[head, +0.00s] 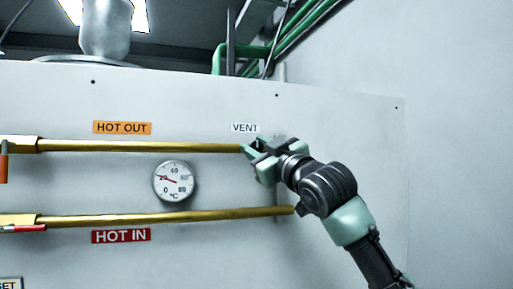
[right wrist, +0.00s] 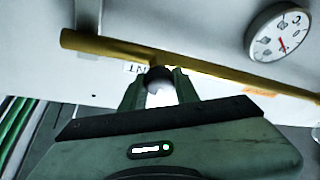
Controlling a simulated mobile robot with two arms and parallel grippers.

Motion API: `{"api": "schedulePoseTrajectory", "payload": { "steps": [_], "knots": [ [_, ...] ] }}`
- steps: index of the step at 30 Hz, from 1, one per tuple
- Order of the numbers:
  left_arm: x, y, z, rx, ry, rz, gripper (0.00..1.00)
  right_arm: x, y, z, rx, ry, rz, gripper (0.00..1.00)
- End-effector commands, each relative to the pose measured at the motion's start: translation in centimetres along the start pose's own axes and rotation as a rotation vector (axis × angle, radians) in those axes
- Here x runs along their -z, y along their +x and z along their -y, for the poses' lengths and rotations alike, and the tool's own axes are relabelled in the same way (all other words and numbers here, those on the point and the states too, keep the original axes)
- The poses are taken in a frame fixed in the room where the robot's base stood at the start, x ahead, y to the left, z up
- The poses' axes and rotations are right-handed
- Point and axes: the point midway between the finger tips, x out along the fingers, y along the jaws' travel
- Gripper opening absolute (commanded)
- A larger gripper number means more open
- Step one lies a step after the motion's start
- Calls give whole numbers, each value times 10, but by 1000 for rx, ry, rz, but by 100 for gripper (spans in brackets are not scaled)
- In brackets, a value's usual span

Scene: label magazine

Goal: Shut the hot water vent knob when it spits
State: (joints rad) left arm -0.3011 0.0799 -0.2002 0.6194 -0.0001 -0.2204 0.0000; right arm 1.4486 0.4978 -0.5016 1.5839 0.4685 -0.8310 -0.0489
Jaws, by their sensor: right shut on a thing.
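In the head view my right gripper (head: 251,150) is at the right end of the upper brass pipe (head: 140,146), just below the VENT label (head: 244,128). The gripper hides the knob there. No water or spray shows in either view. My left gripper is not in view.
A round temperature gauge (head: 174,181) sits between the upper pipe and the lower brass pipe (head: 170,217). The orange HOT OUT label (head: 122,128) and red HOT IN label (head: 121,236) mark the pipes. Valve handles show at far left. The wall at right is bare.

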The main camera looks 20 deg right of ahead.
Motion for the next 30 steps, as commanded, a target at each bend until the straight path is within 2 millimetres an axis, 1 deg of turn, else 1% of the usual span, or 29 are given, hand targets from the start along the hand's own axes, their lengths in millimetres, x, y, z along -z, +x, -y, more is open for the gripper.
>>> {"api": "schedulePoseTrajectory", "payload": {
  "steps": [1, 2, 3, 4, 13, 16, 20, 24, 27, 30],
  "knots": [
    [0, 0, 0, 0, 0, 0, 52, 0, 0, 0, -1, -1, -1, 0],
    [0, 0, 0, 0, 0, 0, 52, 1, 0, 0, -1, -1, -1, 33],
    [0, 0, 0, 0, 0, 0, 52, 0, 0, 0, -1, -1, -1, 44],
    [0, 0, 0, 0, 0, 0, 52, 1, 0, 0, -1, 0, -1, 52],
    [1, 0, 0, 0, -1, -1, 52, 0, 0, 0, -1, 1, -1, 52],
    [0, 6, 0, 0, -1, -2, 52, -1, -6, 1, -1, 0, -2, 52],
    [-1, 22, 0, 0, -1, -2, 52, -4, -26, 2, -1, 0, -3, 52],
    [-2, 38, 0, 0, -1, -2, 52, -5, -50, 3, -2, -1, -3, 52],
    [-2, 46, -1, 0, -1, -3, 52, -4, -64, 2, -2, 0, -2, 52],
    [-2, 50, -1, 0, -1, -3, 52, -2, -73, 1, -1, 1, -2, 52]
  ]
}}
